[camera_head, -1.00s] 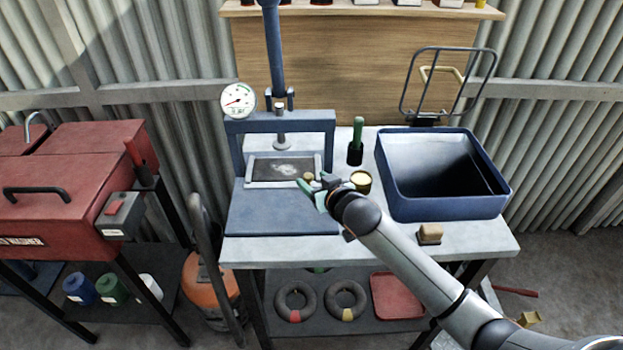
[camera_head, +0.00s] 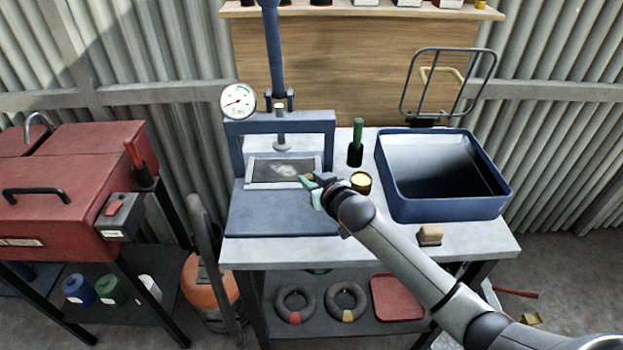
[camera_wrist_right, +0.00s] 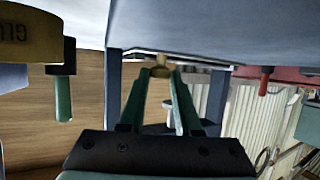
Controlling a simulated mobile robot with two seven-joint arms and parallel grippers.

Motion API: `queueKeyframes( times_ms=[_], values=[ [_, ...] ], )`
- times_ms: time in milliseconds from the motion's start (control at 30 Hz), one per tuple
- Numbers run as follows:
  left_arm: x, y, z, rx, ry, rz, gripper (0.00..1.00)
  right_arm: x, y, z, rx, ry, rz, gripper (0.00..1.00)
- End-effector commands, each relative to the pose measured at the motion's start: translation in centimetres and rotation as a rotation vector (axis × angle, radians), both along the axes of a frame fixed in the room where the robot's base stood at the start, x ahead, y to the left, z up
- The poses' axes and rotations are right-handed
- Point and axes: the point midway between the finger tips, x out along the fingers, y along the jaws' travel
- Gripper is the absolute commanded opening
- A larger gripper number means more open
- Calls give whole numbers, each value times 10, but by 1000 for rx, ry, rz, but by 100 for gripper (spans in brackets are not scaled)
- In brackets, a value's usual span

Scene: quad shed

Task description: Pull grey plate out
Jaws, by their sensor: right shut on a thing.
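The grey plate (camera_head: 264,173), dark on top with a pale patch and a light rim, lies under the blue press frame (camera_head: 237,150) on the bench. My right gripper (camera_head: 312,181) is at the plate's front right corner in the head view. It is shut on the small brass knob there and hides it. In the right wrist view, which looks upside down, the green fingers close on the brass knob (camera_wrist_right: 160,70) at the plate's edge. My left gripper is in neither view.
A flat blue slab (camera_head: 270,212) lies in front of the plate.

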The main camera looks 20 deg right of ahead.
Motion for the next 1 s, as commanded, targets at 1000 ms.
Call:
queueKeyframes(
  times_ms=[1000],
  values=[
    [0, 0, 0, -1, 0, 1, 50, 0, 0, 0, 0, 1, 1, 0]
  ],
)
